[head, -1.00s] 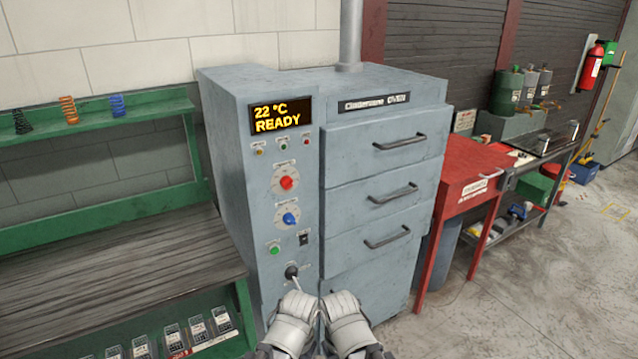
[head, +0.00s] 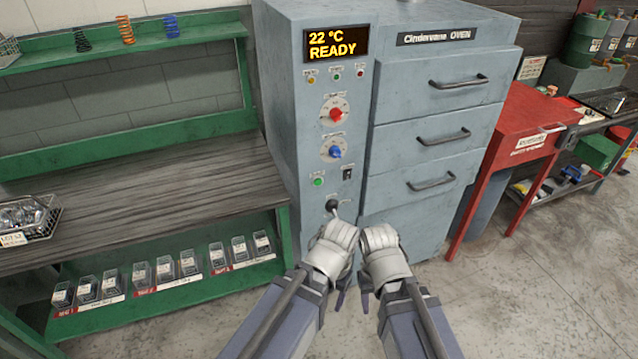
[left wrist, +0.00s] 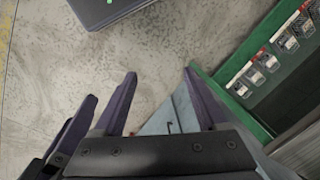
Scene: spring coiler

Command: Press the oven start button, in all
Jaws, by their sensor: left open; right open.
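The grey oven (head: 430,170) stands upright ahead of me in the head view. Its display (head: 335,44) reads "22 °C READY". A green button (head: 318,182) sits low on the left control panel, below a blue knob (head: 334,152) and a red knob (head: 336,114). My left gripper (head: 333,302) and right gripper (head: 369,300) hang side by side in front of the oven, below the button and apart from it. Their fingertips are partly hidden by my wrists. The left wrist view shows the left gripper (left wrist: 159,78) open and empty over the floor.
A black switch (head: 347,173) and a lever (head: 332,206) are near the green button. A green workbench (head: 150,257) with several small bins stands left of the oven. The floor at lower right is clear.

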